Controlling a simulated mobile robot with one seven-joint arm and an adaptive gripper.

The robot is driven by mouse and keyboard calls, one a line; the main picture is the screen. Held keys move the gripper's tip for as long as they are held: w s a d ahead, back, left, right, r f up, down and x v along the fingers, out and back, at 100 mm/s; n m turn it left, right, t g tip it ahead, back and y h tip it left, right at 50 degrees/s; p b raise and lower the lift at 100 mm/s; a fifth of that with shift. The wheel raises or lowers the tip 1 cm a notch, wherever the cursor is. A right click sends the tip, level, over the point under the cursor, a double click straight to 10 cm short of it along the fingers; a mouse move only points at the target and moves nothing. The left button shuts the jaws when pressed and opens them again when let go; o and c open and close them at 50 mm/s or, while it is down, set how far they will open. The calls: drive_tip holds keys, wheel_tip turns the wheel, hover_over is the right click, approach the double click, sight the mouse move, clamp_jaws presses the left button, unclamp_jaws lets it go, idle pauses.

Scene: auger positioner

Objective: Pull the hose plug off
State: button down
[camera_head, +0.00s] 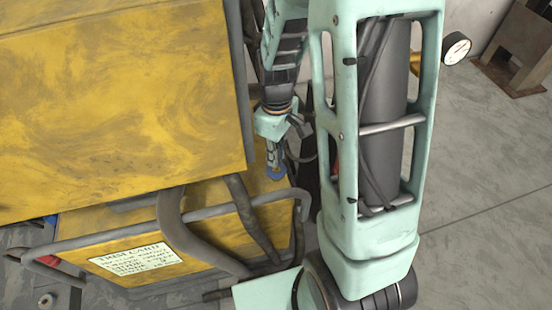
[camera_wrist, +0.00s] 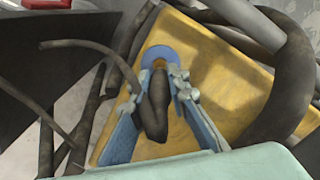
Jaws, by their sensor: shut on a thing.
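The hose plug (camera_wrist: 153,108) is a dark, elongated piece in the middle of the wrist view. My gripper (camera_wrist: 161,82) has its two blue-grey fingers on either side of it and is shut on it. A blue ring (camera_wrist: 158,53) shows just beyond the fingertips, against a yellow panel (camera_wrist: 237,82). I cannot tell whether the plug still sits in the ring. In the head view my gripper (camera_head: 276,158) points down beside the yellow machine, with a bit of blue (camera_head: 276,173) at its tips. The plug itself is hidden there.
The large yellow housing (camera_head: 120,100) fills the left of the head view. Grey bars and thick dark hoses (camera_head: 252,220) run close below my gripper. In the wrist view a thick hose (camera_wrist: 285,85) curves at the right. Open floor (camera_head: 485,200) lies to the right.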

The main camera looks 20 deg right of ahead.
drive_tip(key=shift+r+p, duration=0.85)
drive_tip(key=shift+r, duration=0.45)
